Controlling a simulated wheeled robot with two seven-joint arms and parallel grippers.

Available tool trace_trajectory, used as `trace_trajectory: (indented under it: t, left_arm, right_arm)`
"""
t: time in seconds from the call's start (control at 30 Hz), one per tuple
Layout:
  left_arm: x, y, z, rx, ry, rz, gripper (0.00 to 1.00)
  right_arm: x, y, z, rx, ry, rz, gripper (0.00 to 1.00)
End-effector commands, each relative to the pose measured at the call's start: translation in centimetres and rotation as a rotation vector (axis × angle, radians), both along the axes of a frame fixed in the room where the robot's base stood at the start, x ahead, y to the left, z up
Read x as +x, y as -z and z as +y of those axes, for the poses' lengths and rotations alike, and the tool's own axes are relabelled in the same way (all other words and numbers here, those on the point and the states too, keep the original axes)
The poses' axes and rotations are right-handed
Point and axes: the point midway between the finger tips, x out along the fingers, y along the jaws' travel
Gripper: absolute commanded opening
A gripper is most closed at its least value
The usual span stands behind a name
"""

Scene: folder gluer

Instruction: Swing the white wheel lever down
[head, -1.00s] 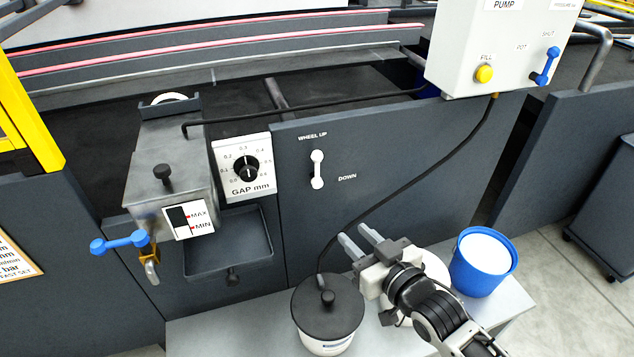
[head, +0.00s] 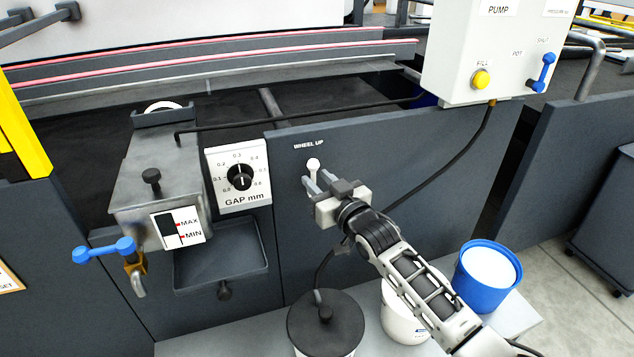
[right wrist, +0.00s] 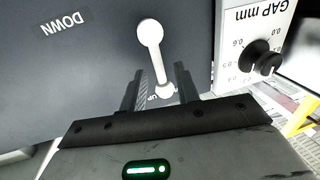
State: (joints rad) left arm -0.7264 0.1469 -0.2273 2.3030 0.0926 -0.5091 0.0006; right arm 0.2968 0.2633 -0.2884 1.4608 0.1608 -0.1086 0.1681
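The white wheel lever (head: 313,163) stands upright on the dark panel under the "WHEEL UP" label in the head view, its lower part hidden by my right gripper (head: 315,182). In the right wrist view, which is upside down, the whole lever (right wrist: 157,58) shows. There my right gripper (right wrist: 160,70) is open, with its two fingers on either side of the lever's label-side end and a gap to each. I cannot tell whether the fingertips reach the panel. The "DOWN" label (right wrist: 62,24) is off to the lever's side. My left gripper is not in view.
The gap dial (head: 238,178) and glue tank (head: 160,185) with a blue-handled valve (head: 105,249) are left of the lever. A black hose (head: 455,160) runs down from the pump box (head: 490,50). A black-lidded pot (head: 326,322) and blue bucket (head: 488,275) stand below.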

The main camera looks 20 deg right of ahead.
Motion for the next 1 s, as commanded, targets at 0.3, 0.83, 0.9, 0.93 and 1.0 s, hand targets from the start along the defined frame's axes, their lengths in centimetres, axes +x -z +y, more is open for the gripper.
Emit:
trace_trajectory:
  t: [0.3, 0.83, 0.9, 0.93, 1.0]
  left_arm:
    - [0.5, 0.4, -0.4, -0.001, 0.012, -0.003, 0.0]
    - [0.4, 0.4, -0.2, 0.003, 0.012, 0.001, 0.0]
    - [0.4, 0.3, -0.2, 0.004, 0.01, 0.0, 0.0]
    - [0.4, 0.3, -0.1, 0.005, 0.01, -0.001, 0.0]
    - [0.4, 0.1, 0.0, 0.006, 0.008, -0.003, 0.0]
  right_arm:
    - [1.2, 0.0, 0.3, 0.0, -0.001, 0.001, 0.31]
    - [1.1, 0.0, 0.1, 0.007, 0.002, 0.002, 0.0]
    - [1.0, 0.0, -0.2, 0.019, 0.006, 0.002, 0.0]
    - [1.0, 0.0, -0.4, 0.026, 0.008, 0.002, 0.0]
    - [0.9, 0.0, -0.9, 0.05, 0.015, 0.002, 0.0]
